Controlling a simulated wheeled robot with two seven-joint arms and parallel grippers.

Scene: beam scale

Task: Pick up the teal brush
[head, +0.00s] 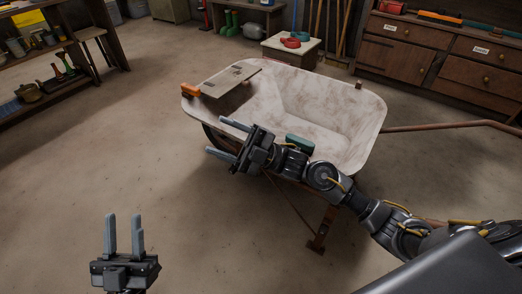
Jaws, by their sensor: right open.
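A dark teal block-like thing (299,143), which looks like the teal brush, lies in the near side of the wheelbarrow (352,98). My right arm partly hides it, and its bristles cannot be made out. My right gripper (215,137) is open and empty. It points left near the wheelbarrow's front-left edge, to the left of the teal thing and apart from it. My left gripper (123,228) is at the lower left over bare floor. Its fingers point up the picture, parted and empty.
A board (230,84) lies across the wheelbarrow's left end, with an orange-handled thing (191,90) at its edge. A small cabinet (291,50) with red items stands behind. A workbench (440,52) holds another long teal thing (495,30). The floor at left is clear.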

